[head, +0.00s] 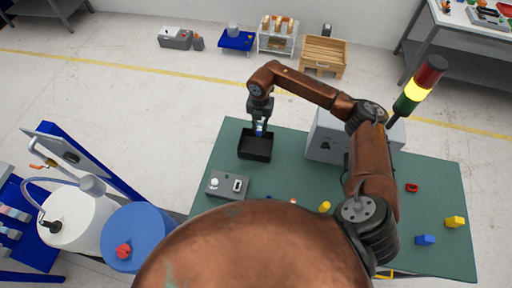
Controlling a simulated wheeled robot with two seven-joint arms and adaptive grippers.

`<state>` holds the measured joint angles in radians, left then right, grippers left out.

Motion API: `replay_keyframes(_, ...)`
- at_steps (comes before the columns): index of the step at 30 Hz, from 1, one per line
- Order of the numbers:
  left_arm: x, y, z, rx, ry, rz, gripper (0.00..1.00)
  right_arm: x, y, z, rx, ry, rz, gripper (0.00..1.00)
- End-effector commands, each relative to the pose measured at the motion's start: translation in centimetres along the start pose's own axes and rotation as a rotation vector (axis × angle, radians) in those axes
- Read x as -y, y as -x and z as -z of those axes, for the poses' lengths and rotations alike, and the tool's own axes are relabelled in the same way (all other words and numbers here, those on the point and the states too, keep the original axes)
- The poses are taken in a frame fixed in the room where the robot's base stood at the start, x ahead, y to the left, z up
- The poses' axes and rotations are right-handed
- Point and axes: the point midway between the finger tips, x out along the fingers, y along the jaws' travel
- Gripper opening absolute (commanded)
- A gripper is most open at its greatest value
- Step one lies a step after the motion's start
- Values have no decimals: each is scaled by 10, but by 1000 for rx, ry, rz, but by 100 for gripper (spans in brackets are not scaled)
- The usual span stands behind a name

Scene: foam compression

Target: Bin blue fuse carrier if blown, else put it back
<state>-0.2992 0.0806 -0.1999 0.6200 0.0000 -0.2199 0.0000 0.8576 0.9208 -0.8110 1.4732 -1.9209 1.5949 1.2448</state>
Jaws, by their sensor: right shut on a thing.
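My right gripper (260,122) points down over the black bin (254,156) at the far left edge of the green-topped table. It is shut on a small blue piece, which looks like the blue fuse carrier (259,130). The fingers hide much of the piece, and I cannot tell whether it is blown. It is held above the bin's back part; the exact height is unclear. A grey tester-like box (229,185) with a dial and a small window lies in front of the bin. My left gripper is not in view.
A grey cabinet (326,138) stands behind my right arm, with a signal tower (412,92) showing a bright yellow band.

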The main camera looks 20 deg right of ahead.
Motion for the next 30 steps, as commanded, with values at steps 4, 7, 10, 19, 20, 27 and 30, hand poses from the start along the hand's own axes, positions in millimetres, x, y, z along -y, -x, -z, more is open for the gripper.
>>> replay_keyframes(4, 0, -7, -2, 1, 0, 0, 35, 0, -12, 0, 0, 0, 0, 0)
replay_keyframes(7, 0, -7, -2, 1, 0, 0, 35, 0, -13, 0, 0, 0, -1, 0)
replay_keyframes(10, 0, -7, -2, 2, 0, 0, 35, 0, -12, 0, 0, 0, -1, 0)
replay_keyframes(19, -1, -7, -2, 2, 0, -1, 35, 0, -12, 0, 0, 0, 0, 29)
replay_keyframes(20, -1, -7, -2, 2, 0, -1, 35, 0, -12, 0, 0, 0, 0, 31)
replay_keyframes(27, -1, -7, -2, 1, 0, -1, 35, 0, -12, 0, 0, 0, 0, 35)
replay_keyframes(30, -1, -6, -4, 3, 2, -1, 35, 0, -11, 0, 1, 0, 0, 35)
